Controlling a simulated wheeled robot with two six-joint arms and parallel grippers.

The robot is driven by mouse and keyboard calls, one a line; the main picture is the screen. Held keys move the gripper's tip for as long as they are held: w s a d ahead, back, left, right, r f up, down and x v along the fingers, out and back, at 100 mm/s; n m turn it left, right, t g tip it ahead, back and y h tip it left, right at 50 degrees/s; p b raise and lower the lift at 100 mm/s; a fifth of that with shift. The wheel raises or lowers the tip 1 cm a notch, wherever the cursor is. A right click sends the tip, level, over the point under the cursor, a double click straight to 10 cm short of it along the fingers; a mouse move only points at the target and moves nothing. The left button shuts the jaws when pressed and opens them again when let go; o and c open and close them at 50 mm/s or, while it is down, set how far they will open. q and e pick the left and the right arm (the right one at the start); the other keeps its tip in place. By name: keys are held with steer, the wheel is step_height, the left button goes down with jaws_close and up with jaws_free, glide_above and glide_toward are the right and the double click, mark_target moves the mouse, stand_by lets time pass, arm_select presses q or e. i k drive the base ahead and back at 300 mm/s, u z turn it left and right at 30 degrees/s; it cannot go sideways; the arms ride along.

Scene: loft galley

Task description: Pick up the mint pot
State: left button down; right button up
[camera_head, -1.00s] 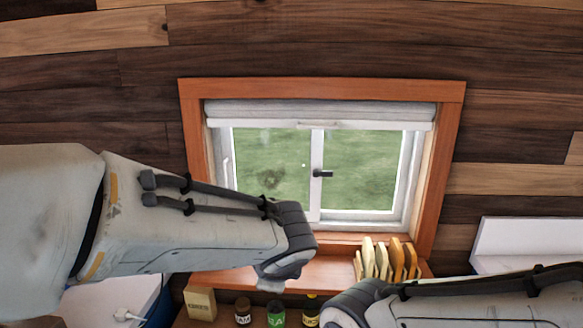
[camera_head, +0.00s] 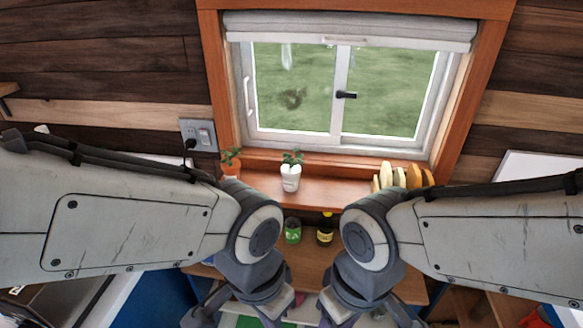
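Two small potted plants stand upright on the windowsill. One is a leafy green plant in a white pot (camera_head: 291,180), and the other is in an orange terracotta pot (camera_head: 231,167) to its left. I cannot tell from the look of the leaves which is the mint. My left gripper (camera_head: 236,318) is low in the head view, below and in front of the pots, touching neither. My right gripper (camera_head: 366,318) is beside it to the right. Both have their finger parts spread apart and look empty; their tips are cut off by the bottom edge.
Several yellow and tan upright pieces (camera_head: 402,177) stand at the sill's right end. Two jars, one with a green label (camera_head: 293,231) and one dark (camera_head: 325,232), stand below the sill. A wall socket (camera_head: 198,135) with a plug is left of the window frame.

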mark_target(290, 171)
steer(key=u, duration=0.05)
steer(key=k, duration=0.55)
steer(key=z, duration=0.1)
steer(key=i, duration=1.5)
steer(key=u, duration=0.25)
